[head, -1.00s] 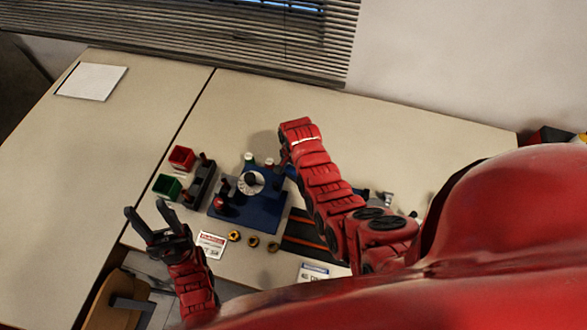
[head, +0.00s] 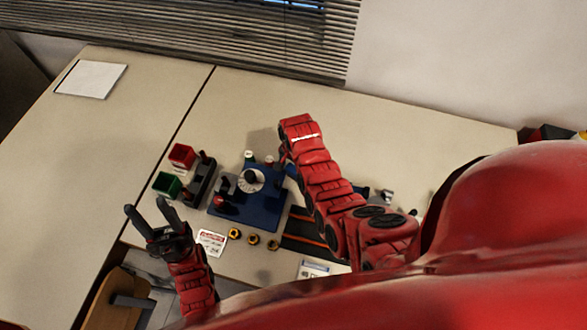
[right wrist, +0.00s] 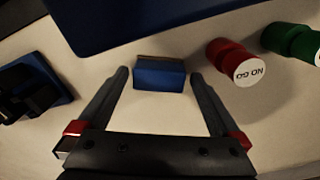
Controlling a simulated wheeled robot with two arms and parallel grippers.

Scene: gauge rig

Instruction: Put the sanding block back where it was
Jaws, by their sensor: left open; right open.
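The sanding block, a small blue block with a brownish upper face (right wrist: 160,76), lies on the pale tabletop in the right wrist view. My right gripper (right wrist: 160,90) is open, with one finger on each side of the block and a visible gap on both sides. In the head view my right arm covers that gripper; a bit of blue (head: 291,170) shows beside the arm, and I cannot tell if it is the block. My left gripper (head: 146,207) is open and empty, left of the rig near the front of the table.
The blue rig base (head: 262,213) carries a white dial (head: 251,180). A red NO GO gauge (right wrist: 236,62) and a green gauge (right wrist: 290,42) lie right of the block. Red (head: 182,156) and green (head: 167,184) bins stand left.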

